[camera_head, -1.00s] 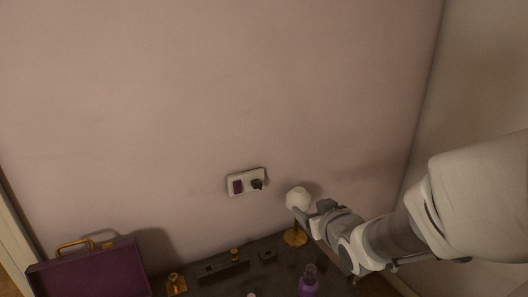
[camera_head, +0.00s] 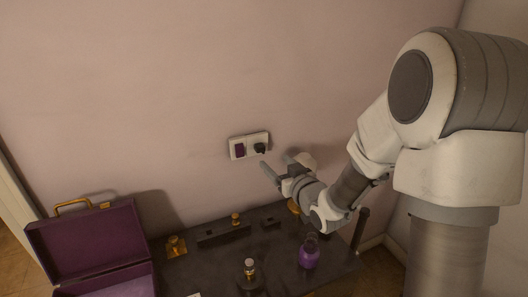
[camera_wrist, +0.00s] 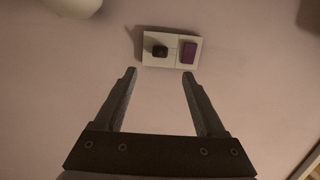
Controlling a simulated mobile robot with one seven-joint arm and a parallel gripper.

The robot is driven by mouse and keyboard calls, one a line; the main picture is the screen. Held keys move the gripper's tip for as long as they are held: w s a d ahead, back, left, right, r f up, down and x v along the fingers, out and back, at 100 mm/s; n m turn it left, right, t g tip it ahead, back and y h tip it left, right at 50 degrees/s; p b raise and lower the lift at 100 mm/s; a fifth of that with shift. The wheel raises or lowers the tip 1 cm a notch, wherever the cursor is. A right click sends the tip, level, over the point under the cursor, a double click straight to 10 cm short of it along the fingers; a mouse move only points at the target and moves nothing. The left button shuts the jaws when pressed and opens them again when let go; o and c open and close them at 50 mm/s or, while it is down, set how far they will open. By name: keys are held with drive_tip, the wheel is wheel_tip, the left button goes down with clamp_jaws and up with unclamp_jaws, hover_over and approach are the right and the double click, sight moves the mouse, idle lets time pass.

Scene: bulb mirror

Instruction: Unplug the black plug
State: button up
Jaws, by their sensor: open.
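The black plug (camera_head: 259,147) sits in the right half of a white wall socket plate (camera_head: 249,137) in the head view. A purple switch or plug (camera_head: 239,150) is beside it on the left. In the wrist view the plate is seen the other way round, with the black plug (camera_wrist: 159,51) left of the purple piece (camera_wrist: 189,52). My gripper (camera_head: 275,168) is open and empty, below and right of the plate in the head view. In the wrist view its fingers (camera_wrist: 159,74) point toward the plate, with the plug beyond the fingertips and not between them.
A lamp with a white globe (camera_head: 305,160) and gold base stands behind my gripper. The dark table (camera_head: 205,265) holds a purple bottle (camera_head: 309,254), a small gold-topped bottle (camera_head: 249,270) and gold items. An open purple case (camera_head: 90,243) is at left. The wall around the plate is bare.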

sight(264, 152)
drive_tip(key=x, duration=1)
clamp_jaws()
drive_tip(key=c, duration=0.7)
unclamp_jaws()
clamp_jaws()
drive_tip(key=shift+s+d+b, duration=0.3)
drive_tip(key=shift+s+b, duration=0.3)
drive_tip(key=shift+f+b+v, duration=0.2)
drive_tip(key=shift+b+v, duration=0.45)
drive_tip(key=shift+v, duration=0.75)
drive_tip(key=shift+s+d, duration=0.1)
drive_tip(key=shift+s, duration=0.05)
